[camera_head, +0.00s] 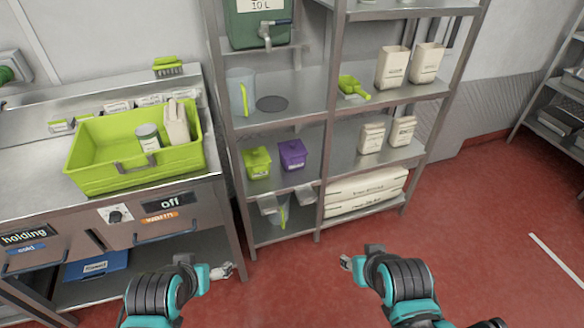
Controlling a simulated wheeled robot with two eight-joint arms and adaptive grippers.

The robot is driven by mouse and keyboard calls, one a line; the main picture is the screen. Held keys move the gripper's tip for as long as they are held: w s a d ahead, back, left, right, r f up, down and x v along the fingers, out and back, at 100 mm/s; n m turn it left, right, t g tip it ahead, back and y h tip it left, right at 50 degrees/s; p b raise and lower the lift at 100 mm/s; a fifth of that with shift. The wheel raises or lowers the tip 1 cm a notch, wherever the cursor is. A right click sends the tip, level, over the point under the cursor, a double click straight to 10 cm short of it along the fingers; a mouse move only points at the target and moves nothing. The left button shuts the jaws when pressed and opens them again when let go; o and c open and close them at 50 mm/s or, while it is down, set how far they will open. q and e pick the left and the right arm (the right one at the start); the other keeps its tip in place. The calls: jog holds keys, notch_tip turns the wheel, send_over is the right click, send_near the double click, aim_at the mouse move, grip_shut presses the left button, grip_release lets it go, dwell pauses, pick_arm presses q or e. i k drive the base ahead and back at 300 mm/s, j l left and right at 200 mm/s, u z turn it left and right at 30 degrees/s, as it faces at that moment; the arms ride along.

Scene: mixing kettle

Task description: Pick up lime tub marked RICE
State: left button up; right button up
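A lime tub (257,163) stands on a middle shelf of the metal rack, in its left bay. It has a small pale label that is too small to read. A purple tub (293,154) stands close to its right. My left gripper (226,271) is in front of the rack, low and left of the lime tub, and apart from it. My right gripper (345,263) is over the red floor, low and right of the tub. Neither gripper appears to hold anything. Their finger openings are too small to tell.
The metal rack (331,112) has uprights beside the tubs and a shelf above them. A lime crate (97,176) with a jar and a bag stands on the steel counter at left. White sacks (366,190) lie lower right. The floor in front is clear.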

aim_at(260, 172)
jog(key=i+l+u, duration=0.2)
jog(key=l+u, duration=0.15)
jog(key=l, duration=0.35)
jog(key=i+l+u, duration=0.15)
jog(key=l+u, duration=0.25)
jog(key=l, duration=0.3)
jog(key=l+u, duration=0.35)
jog(key=l, duration=0.4)
jog(key=i, duration=0.35)
